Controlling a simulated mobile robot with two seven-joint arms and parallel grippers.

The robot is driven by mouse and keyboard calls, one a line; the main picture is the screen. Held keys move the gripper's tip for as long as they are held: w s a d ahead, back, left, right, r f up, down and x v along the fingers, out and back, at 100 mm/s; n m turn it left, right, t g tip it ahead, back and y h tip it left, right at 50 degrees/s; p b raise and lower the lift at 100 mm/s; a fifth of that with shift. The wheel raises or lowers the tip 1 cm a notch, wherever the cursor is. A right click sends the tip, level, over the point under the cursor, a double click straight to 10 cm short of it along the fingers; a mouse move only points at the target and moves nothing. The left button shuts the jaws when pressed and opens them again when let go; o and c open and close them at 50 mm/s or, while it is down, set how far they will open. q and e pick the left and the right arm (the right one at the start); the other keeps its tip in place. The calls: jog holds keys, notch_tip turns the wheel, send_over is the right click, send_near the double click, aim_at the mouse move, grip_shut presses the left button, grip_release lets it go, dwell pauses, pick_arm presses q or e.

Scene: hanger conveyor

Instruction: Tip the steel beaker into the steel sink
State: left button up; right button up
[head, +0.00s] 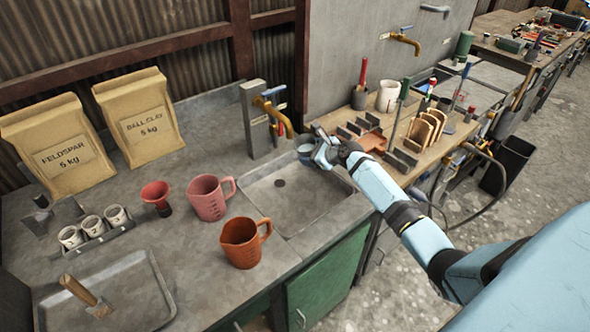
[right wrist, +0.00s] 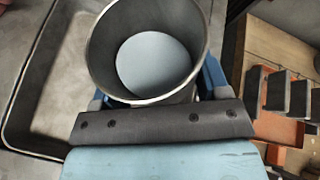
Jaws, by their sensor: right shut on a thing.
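The steel beaker (head: 305,155) is held above the back right corner of the steel sink (head: 262,203). My right gripper (head: 326,152) is shut on it from the right. In the right wrist view the beaker (right wrist: 197,45) stands between the blue fingers of my right gripper (right wrist: 155,92), its open mouth toward the camera. A flat pale blue-grey disc shows inside; I cannot tell whether it is liquid or the bottom. The beaker looks about upright. The sink (right wrist: 22,120) also shows at the left of the right wrist view. My left gripper is out of view.
A tap post (head: 262,120) with a brass tap stands behind the sink. A pink jug (head: 208,200) and an orange jug (head: 241,245) stand left of it. A wooden bench (head: 375,140) with tools and racks is to the right. The sink basin looks empty, with a dark drain.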

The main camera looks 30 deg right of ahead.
jog(key=shift+d+r+p, duration=0.1)
jog(key=shift+p, duration=0.2)
dwell(0.4)
jog(key=shift+d+r+n+h+p, duration=0.1)
jog(key=shift+n+h+p, duration=0.4)
jog(key=shift+p, duration=0.25)
jog(key=shift+d+n+h+p, duration=0.1)
jog(key=shift+n+h+p, duration=0.3)
jog(key=shift+p, duration=0.35)
dwell(0.5)
jog(key=shift+r+p, duration=0.1)
jog(key=shift+p, duration=0.35)
jog(key=shift+d+n+h, duration=0.1)
jog(key=shift+n+h, duration=0.2)
jog(key=shift+p, duration=0.4)
